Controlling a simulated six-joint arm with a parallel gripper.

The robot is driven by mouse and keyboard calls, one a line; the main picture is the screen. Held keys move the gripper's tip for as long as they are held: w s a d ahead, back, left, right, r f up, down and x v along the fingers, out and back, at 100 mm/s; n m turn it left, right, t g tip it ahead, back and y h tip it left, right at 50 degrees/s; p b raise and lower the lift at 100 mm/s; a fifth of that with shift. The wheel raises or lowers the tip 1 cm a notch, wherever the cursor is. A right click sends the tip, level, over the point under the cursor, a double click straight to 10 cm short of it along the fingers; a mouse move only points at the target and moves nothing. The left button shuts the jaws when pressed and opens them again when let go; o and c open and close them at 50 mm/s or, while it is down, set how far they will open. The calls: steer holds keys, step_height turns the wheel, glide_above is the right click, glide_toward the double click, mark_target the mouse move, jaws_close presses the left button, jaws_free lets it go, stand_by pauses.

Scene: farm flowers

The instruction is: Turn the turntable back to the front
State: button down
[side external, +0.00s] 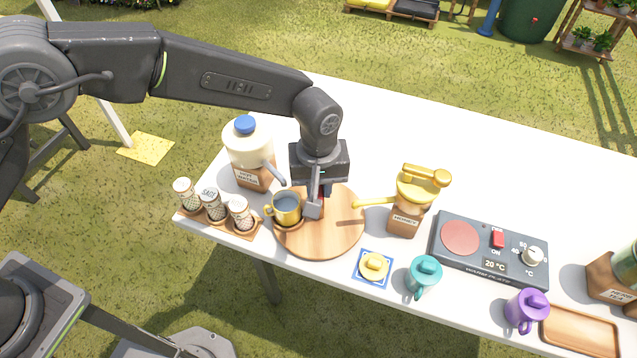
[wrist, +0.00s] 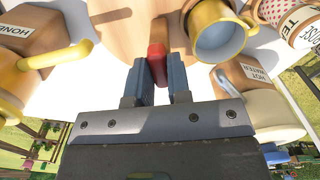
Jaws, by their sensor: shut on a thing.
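The round wooden turntable (side external: 335,235) lies on the white table, left of its middle. A yellow mug (side external: 285,210), grey-blue inside, stands on the turntable's left side; it also shows at the upper right of the wrist view (wrist: 217,32). My gripper (side external: 317,203) points down over the turntable just right of the mug. In the wrist view its fingers (wrist: 159,75) are shut on an upright red knob (wrist: 157,52).
A hot water dispenser (side external: 248,150) stands behind the mug, and several labelled tins (side external: 211,204) stand left. A honey dispenser (side external: 408,205) with a yellow handle stands close on the right. In front are a yellow lid (side external: 374,265) and a teal mug (side external: 422,278). A warming plate (side external: 490,250) is farther right.

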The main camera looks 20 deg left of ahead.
steer(key=shift+n, duration=6.4)
steer(key=c, duration=1.1)
jaws_free()
steer(key=shift+o, duration=0.2)
step_height(320, 180, up, 14)
